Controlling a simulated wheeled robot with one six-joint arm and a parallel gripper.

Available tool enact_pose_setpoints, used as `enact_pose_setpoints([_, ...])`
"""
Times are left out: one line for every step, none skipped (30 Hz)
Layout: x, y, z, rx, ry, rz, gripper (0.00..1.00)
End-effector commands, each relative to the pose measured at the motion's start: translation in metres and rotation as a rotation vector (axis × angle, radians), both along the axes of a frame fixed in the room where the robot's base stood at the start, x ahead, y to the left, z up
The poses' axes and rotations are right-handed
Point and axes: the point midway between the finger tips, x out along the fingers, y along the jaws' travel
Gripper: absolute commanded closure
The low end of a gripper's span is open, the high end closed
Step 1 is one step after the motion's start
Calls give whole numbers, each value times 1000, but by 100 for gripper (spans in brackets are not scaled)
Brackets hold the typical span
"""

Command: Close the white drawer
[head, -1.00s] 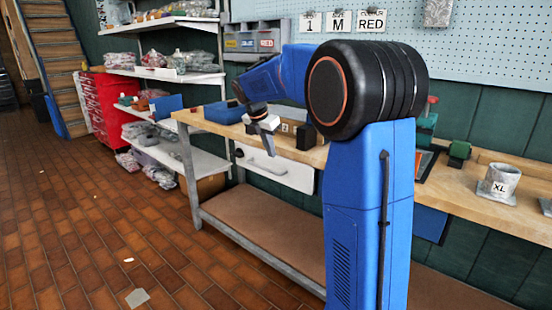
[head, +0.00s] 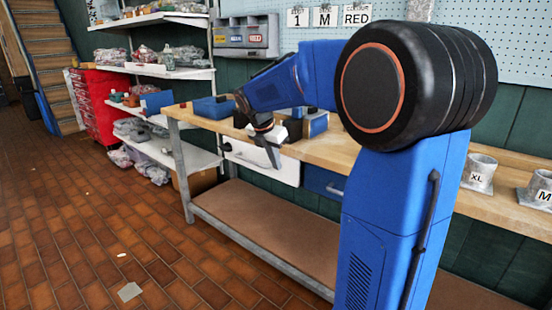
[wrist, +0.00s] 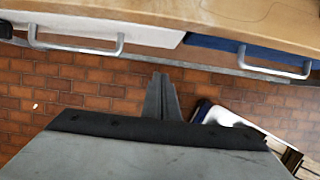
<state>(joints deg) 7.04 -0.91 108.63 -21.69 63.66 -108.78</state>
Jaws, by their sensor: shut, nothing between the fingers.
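The white drawer (head: 288,171) is under the wooden workbench top, left of a blue drawer (head: 322,183). Its white front (wrist: 110,32) and pale bar handle (wrist: 75,48) show at the upper left in the wrist view. How far it stands out is hard to tell. My gripper (head: 274,160) is in front of the white drawer in the head view and hides part of its front. In the wrist view my gripper (wrist: 162,90) is shut and empty, pointing toward the bench, with its tips below and right of the white drawer's handle, apart from it.
The workbench (head: 400,165) carries a blue box (head: 213,107) at left and labelled cups (head: 479,173) at right. A lower shelf (head: 270,220) runs beneath. Shelving and a red drawer cabinet (head: 98,105) stand at left.

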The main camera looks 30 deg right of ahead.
Motion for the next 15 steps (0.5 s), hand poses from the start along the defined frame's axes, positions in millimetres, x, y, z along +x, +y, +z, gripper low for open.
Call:
enact_pose_setpoints([0,-4,-10,1,4,-1,100])
enact_pose_setpoints([1,-6,-15,1,4,-1,100])
enact_pose_setpoints([2,-8,-21,1,4,-1,100])
enact_pose_setpoints([3,-10,-26,1,3,-1,100])
enact_pose_setpoints([4,-11,-31,1,4,-1,100])
enact_pose_setpoints([4,-14,-38,2,5,-1,100])
enact_pose_setpoints([5,-16,-43,1,3,-1,100])
enact_pose_setpoints([6,-18,-47,1,3,-2,100])
enact_pose_setpoints([7,-20,-54,1,3,-2,100])
enact_pose_setpoints([7,-22,-59,1,3,-2,100])
enact_pose_setpoints([8,-25,-60,1,3,-3,100])
enact_pose_setpoints([11,-32,-58,1,1,-4,100])
enact_pose_setpoints([13,-36,-58,1,0,-4,100])
enact_pose_setpoints([14,-40,-57,1,-1,-5,100])
enact_pose_setpoints([16,-44,-58,1,0,-3,100])
